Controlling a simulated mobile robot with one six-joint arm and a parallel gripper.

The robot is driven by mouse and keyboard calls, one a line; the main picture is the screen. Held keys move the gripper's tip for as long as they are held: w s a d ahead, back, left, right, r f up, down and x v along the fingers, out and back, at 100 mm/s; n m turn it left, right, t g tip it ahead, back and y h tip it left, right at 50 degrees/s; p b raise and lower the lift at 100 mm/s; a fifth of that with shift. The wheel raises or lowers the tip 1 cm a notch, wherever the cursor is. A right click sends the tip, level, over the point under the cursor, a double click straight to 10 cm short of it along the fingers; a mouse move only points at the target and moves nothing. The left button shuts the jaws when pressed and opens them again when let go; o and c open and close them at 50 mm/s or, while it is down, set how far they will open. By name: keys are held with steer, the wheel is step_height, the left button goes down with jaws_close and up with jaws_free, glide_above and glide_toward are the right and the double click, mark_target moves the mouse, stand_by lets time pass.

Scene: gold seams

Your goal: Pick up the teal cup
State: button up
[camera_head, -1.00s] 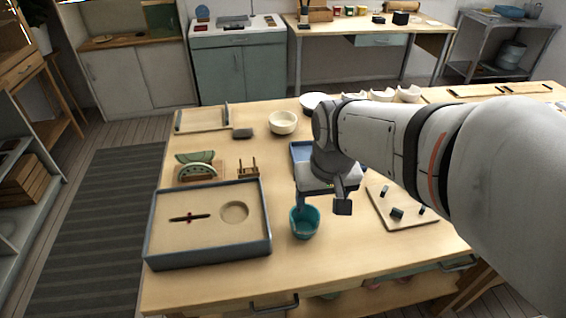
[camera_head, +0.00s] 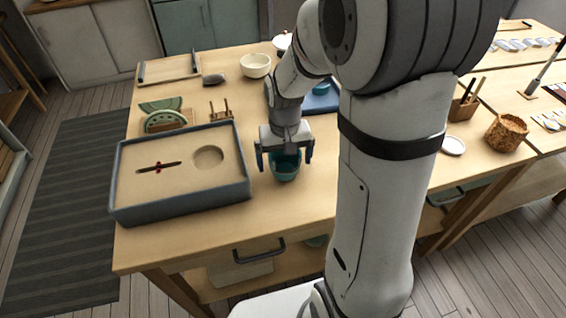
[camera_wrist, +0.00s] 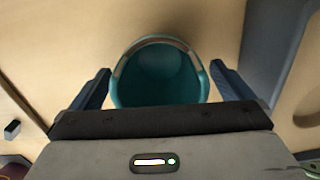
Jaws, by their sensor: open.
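The teal cup (camera_head: 286,168) stands on the wooden table, right of the grey-rimmed tray. My gripper (camera_head: 284,158) is directly above and around it, with one finger on each side. In the wrist view the teal cup (camera_wrist: 160,76) lies between the two dark fingers of my gripper (camera_wrist: 160,88), with its opening facing the camera. The fingers are apart, with a gap visible on both sides of the cup. The near part of the cup is hidden by the gripper body.
The grey-rimmed tray (camera_head: 122,190) with a round recess and a dark stick is close on the left. A blue tray (camera_head: 322,103) lies behind the gripper. A cream bowl (camera_head: 256,66) stands farther back. The table front left of my arm is clear.

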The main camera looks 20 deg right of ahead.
steer(key=shift+f, duration=0.7)
steer(key=shift+c, duration=0.4)
steer(key=c, duration=0.9)
